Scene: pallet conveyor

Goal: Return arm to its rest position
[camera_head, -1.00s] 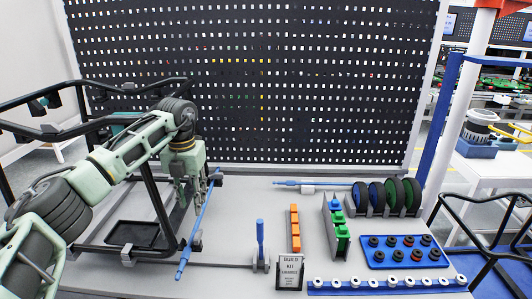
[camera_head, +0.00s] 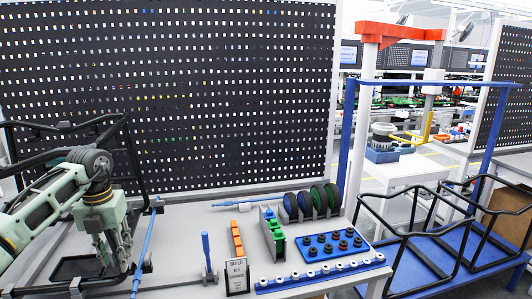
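My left arm comes in from the left, and my pale green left gripper (camera_head: 116,258) points down over the left part of the grey table. It is just left of a blue rod (camera_head: 148,240) that leans in a small grey holder. I cannot tell whether the fingers touch the rod or how far apart they are. My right gripper is not in view.
The grey table (camera_head: 190,235) bears a kit sign (camera_head: 237,276), orange blocks (camera_head: 236,239), green blocks (camera_head: 273,232), dark wheels (camera_head: 318,200) and a blue tray (camera_head: 318,255). A pegboard (camera_head: 170,90) stands behind. A blue cart with black rails (camera_head: 430,235) is at right.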

